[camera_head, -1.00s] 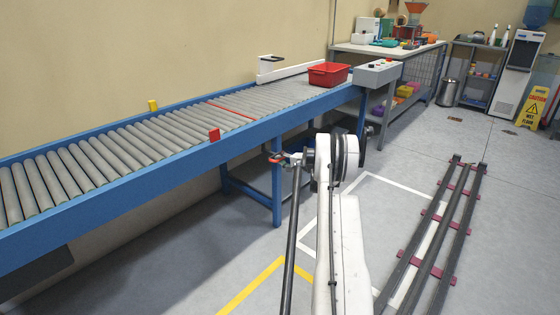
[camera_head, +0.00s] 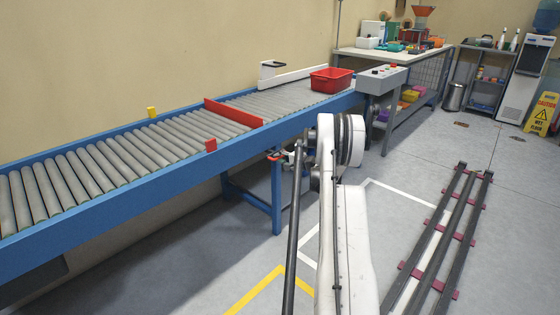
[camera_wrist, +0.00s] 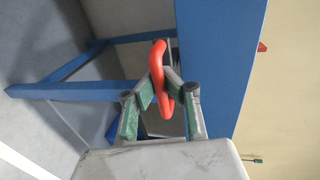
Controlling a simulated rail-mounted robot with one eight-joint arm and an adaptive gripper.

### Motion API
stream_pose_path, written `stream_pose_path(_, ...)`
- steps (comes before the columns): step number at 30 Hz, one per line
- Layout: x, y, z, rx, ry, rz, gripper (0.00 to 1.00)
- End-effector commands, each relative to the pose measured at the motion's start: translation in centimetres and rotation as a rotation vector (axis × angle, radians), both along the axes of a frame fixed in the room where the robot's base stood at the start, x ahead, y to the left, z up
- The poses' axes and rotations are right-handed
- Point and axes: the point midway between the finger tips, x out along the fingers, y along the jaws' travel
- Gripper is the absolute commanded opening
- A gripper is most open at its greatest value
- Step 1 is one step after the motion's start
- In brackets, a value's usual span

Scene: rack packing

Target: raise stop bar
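The red stop bar (camera_head: 234,112) stands up as a low plate across the conveyor rollers. In the wrist view, a red-orange loop handle (camera_wrist: 160,75) hangs beside the blue conveyor frame. My gripper (camera_wrist: 162,72) has its green-padded fingers closed around that handle. In the head view, the handle shows only as a small red bit under the near rail, and my arm mostly hides the gripper.
A red bin (camera_head: 332,80) sits on the rollers beyond the bar, beside a white guide rail (camera_head: 292,78). A grey control box (camera_head: 384,78) is at the conveyor's far end. Dark floor rails (camera_head: 446,235) lie at right; the floor between is open.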

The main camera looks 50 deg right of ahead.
Motion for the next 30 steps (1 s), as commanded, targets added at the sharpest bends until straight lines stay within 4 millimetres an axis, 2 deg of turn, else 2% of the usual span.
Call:
stream_pose_path(6,0.0,-0.2,0.4,0.004,-0.006,-0.004,0.00)
stream_pose_path(12,0.0,-0.2,0.4,0.003,-0.005,-0.003,0.28)
stream_pose_path(13,0.0,-0.1,0.3,0.003,-0.005,-0.003,0.30)
stream_pose_path(23,-0.4,-0.1,0.3,0.002,-0.004,-0.003,0.30)
stream_pose_path(26,-1.5,-0.1,0.5,0.002,-0.004,-0.005,0.30)
stream_pose_path(30,-3.9,0.1,1.1,0.002,-0.004,-0.005,0.30)
